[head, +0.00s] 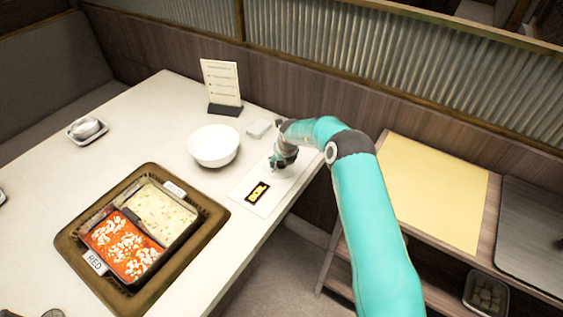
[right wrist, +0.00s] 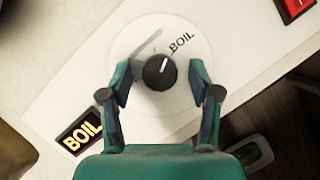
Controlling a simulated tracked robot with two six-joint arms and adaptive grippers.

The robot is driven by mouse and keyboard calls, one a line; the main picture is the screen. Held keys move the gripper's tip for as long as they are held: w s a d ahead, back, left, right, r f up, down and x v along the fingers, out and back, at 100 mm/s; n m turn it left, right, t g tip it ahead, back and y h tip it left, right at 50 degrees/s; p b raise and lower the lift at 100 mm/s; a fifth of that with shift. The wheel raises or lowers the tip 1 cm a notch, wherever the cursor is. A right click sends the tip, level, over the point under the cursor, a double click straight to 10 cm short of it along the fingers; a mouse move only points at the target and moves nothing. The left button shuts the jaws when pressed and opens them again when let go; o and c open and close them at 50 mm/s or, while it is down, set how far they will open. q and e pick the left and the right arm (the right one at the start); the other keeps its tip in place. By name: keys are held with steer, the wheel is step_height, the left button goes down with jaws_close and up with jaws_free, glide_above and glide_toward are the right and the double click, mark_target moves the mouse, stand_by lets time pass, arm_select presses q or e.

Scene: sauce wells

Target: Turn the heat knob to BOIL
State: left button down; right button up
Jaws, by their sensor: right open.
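The black heat knob (right wrist: 159,73) sits on a round white dial (right wrist: 135,95) in the right wrist view. Its short white mark points up and slightly right, toward the side where the printed BOIL label (right wrist: 182,43) stands. A small lit display (right wrist: 82,137) reads BOIL in yellow; it also shows on the white control panel (head: 240,193) in the head view. My right gripper (right wrist: 159,82) is open, one finger on each side of the knob, with gaps visible between fingers and knob. In the head view the right gripper (head: 283,160) hides the knob. My left gripper is not in view.
A divided pot (head: 190,235) with red and pale broths is set into the table left of the panel. A side shelf (head: 430,195) lies to the right.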

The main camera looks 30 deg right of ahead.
steer(key=c, duration=1.1)
steer(key=shift+a+f+m+h+b, duration=0.15)
steer(key=shift+m+h+b, duration=0.25)
steer(key=shift+m+b, duration=0.55)
steer(key=shift+m, duration=0.65)
steer(key=o, duration=1.1)
steer(key=shift+s+r, duration=0.1)
steer(key=shift+r, duration=0.6)
steer(key=v, duration=1)
steer(key=shift+a+r, duration=0.3)
